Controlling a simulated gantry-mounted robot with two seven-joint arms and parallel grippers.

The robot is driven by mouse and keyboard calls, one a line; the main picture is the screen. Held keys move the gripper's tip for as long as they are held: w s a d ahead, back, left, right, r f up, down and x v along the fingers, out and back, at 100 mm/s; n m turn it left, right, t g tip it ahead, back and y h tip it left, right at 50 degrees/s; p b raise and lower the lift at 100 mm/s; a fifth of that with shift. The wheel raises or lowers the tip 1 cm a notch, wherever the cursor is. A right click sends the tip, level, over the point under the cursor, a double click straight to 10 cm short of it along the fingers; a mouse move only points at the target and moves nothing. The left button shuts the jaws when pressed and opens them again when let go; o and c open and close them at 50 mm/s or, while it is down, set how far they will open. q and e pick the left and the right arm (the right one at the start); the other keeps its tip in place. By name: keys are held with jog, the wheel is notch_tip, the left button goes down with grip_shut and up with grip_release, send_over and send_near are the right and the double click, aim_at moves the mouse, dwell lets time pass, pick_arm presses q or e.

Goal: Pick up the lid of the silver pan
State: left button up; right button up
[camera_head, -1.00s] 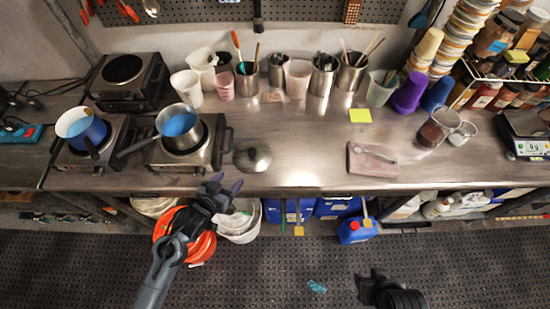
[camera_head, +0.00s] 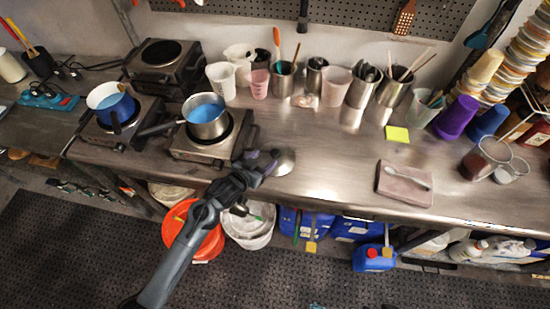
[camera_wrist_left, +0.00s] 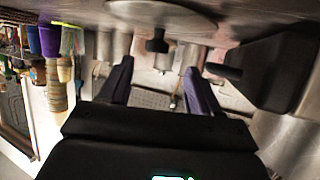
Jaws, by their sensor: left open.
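The silver lid (camera_head: 286,163) lies on the metal bench to the right of the burners, partly hidden behind my left gripper. In the left wrist view, which looks upside down, the lid's disc (camera_wrist_left: 160,14) is at the top with its dark knob (camera_wrist_left: 157,43) pointing down the picture. My left gripper (camera_head: 263,161) is open at the lid's near left side. In the wrist view its two purple fingers (camera_wrist_left: 158,78) stand apart with the knob ahead between them, not gripped. The silver pan (camera_head: 208,126), with blue liquid inside, sits on the right front burner. My right gripper is out of view.
A blue pot (camera_head: 116,117) stands on the left front burner. Several cups and tool holders line the back of the bench. A pink slab (camera_head: 404,191) with a spoon lies to the right. The middle bench is clear. Buckets (camera_head: 251,237) stand below the front edge.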

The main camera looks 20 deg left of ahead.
aim_at(274, 153)
pick_arm(q)
jog(key=shift+d+x, duration=0.15)
jog(key=shift+x, duration=1.1)
jog(key=shift+d+x, duration=0.1)
jog(key=shift+x, duration=1.2)
jog(key=shift+s, duration=0.1)
jog(key=shift+c, duration=0.2)
grip_shut()
